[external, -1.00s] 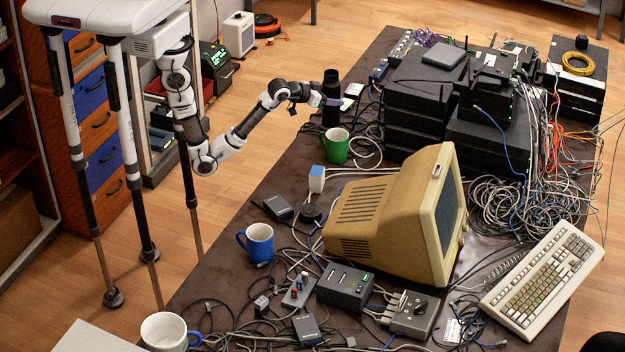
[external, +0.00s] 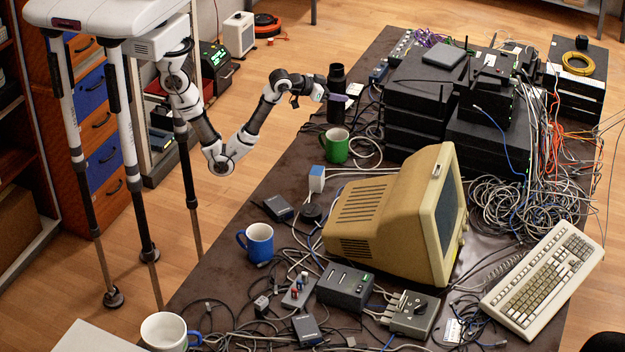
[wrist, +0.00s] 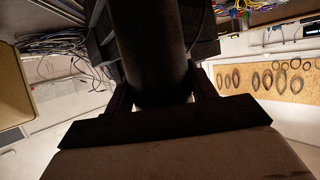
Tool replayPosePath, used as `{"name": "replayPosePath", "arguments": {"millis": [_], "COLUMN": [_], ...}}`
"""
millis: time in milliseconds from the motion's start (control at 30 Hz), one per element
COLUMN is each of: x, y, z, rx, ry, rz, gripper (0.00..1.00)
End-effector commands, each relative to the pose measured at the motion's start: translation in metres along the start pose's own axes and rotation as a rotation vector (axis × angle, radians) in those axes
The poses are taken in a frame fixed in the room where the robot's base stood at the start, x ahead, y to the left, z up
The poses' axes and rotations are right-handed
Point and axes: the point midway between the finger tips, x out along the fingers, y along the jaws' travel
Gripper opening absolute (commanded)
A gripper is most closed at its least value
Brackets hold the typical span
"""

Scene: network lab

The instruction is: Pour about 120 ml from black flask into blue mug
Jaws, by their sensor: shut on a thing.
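The black flask (external: 336,84) is upright at the far left part of the table, behind the green mug. My gripper (external: 331,97) is shut around its body from the left. In the wrist view the dark flask (wrist: 152,45) stands between the two fingers of my gripper (wrist: 160,95). The flask appears raised above the table, though its base is partly hidden by the green mug. The blue mug (external: 259,243) stands upright on the table, well nearer the camera than the flask. I cannot see inside the blue mug clearly.
A green mug (external: 337,146) stands just in front of the flask. A white mug with a blue handle (external: 165,331) is at the front left. A beige monitor (external: 380,215) stands right of the blue mug. Cables and small boxes clutter the table (external: 215,270).

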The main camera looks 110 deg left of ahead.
Motion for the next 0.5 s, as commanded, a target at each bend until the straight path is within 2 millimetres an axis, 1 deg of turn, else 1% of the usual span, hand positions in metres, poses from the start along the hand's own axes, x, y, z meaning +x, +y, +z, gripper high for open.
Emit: {"name": "replayPosePath", "arguments": {"millis": [33, 167, 200, 267, 300, 367, 500], "x": [-0.003, -0.014, -0.018, -0.026, -0.032, -0.041, -0.066], "y": [0.016, 0.057, 0.072, 0.093, 0.107, 0.128, 0.174], "z": [0.002, 0.007, 0.009, 0.012, 0.014, 0.018, 0.028], "rx": [0.01, 0.035, 0.045, 0.059, 0.068, 0.082, 0.111], "ry": [0.003, 0.002, 0.002, 0.001, 0.001, 0.001, 0.001], "rz": [0.023, 0.081, 0.1, 0.131, 0.151, 0.181, 0.251], "gripper": [0.14, 0.14, 0.14, 0.14, 0.14, 0.14, 0.14]}}
